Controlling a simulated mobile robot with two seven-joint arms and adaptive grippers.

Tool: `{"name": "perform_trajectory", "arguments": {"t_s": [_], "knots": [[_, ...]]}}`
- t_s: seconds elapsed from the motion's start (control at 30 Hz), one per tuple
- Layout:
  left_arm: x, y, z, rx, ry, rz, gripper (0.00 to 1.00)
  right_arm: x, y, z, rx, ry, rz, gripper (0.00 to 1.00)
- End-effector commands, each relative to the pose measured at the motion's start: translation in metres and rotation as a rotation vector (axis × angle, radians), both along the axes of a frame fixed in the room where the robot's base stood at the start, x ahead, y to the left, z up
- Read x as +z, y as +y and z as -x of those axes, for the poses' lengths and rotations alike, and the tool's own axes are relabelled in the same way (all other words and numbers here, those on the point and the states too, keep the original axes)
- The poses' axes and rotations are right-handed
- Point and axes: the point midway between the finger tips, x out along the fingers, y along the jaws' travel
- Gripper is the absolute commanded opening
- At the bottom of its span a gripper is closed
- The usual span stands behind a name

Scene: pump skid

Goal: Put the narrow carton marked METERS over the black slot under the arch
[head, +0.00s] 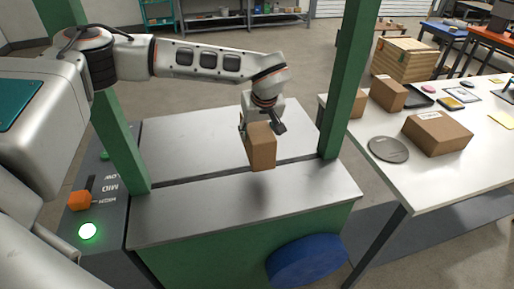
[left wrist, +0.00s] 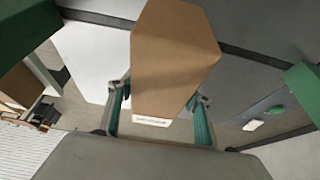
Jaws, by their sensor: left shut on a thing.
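The narrow brown carton (head: 263,150) is held upright by my left gripper (head: 262,122) under the green arch. In the left wrist view, the carton (left wrist: 172,55) sits between both fingers of the left gripper (left wrist: 160,108). A small white label shows on its edge there, too small to read. The black slot (head: 205,177) runs across the metal top between the arch posts. In the head view the carton's lower end overlaps the slot line; its height above the top is hard to tell. My right gripper is in neither view.
The green arch posts stand left (head: 122,150) and right (head: 347,90) of the carton. A control panel with an orange knob (head: 79,201) and lit green button (head: 88,231) is at left. A white table (head: 455,178) with cartons (head: 437,132) stands at right.

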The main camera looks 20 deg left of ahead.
Motion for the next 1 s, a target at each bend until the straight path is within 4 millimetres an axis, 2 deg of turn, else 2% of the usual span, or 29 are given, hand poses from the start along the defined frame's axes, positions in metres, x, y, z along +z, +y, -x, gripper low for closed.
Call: {"name": "perform_trajectory", "arguments": {"t_s": [0.1,0.37,0.6,0.93,0.97,1.0], "knots": [[-0.017,0.000,0.000,0.000,-0.001,0.001,0.16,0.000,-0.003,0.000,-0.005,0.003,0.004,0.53],[-0.034,-0.001,0.000,0.000,-0.001,0.000,0.16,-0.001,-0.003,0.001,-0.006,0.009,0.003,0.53],[-0.063,-0.001,0.000,0.000,-0.001,0.001,0.16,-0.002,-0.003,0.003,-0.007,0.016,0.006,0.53],[-0.066,-0.001,0.000,-0.001,-0.002,0.001,0.16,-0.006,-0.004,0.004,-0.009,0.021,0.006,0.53],[-0.067,0.000,0.000,0.000,0.000,0.000,0.57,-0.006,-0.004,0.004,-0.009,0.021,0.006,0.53],[-0.067,0.000,0.000,0.000,0.000,0.000,0.66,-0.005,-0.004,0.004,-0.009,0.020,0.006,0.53]]}}
